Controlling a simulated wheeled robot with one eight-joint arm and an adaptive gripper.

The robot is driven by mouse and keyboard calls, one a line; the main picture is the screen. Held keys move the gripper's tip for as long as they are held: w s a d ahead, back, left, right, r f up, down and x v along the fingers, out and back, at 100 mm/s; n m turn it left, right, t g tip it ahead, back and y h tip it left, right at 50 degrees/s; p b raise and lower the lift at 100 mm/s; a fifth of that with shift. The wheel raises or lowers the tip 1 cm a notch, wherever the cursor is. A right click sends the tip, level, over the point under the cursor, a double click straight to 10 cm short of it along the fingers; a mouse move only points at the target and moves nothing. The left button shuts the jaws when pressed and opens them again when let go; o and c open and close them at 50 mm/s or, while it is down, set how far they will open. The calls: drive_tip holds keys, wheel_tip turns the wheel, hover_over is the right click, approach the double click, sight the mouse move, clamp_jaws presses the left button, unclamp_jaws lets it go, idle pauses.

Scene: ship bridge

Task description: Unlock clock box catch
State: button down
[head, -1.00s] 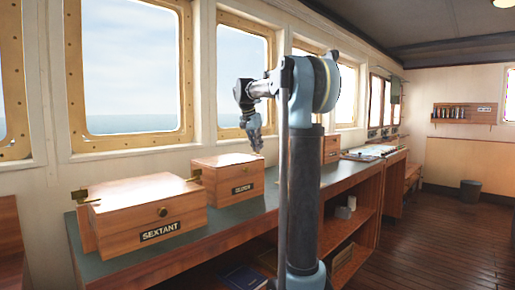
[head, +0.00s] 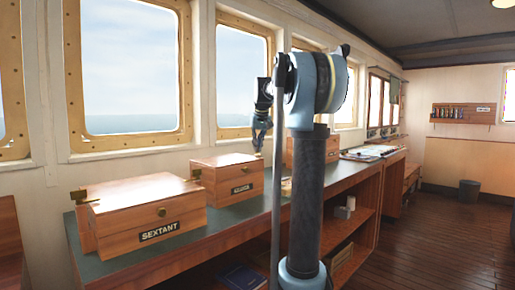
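A wooden box (head: 225,182) with a dark label stands on the bench; the label is too blurred to read surely, so I cannot tell if it is the clock box. A brass fitting (head: 196,173) shows at its left end. Another wooden box (head: 302,158) stands farther back, mostly hidden behind my arm; its front and any catch are not visible. My gripper (head: 258,152) hangs pointing down, near the upper right corner of the blurred-label box in the picture. I see nothing held in it, and its fingers are too small to judge.
A wooden box labelled SEXTANT (head: 150,215) stands at the near left, with brass fittings. The green-topped bench (head: 225,219) runs along the windows, with open shelves below. Papers lie farther along. The wooden floor (head: 430,240) at right is clear; a bin (head: 469,191) stands far back.

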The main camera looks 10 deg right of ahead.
drive_tip(key=n+y, duration=0.1)
drive_tip(key=n, duration=0.1)
drive_tip(key=n+y, duration=0.1)
drive_tip(key=n, duration=0.2)
drive_tip(key=shift+w+d+n+g, duration=0.1)
drive_tip(key=shift+d+n+g, duration=0.1)
drive_tip(key=shift+n+g, duration=0.15)
idle(0.4)
drive_tip(key=c, duration=1.8)
unclamp_jaws()
drive_tip(key=shift+d, duration=0.1)
drive_tip(key=shift+r, duration=0.2)
drive_tip(key=v, duration=1.1)
drive_tip(key=shift+r, duration=0.25)
drive_tip(key=shift+f, duration=0.1)
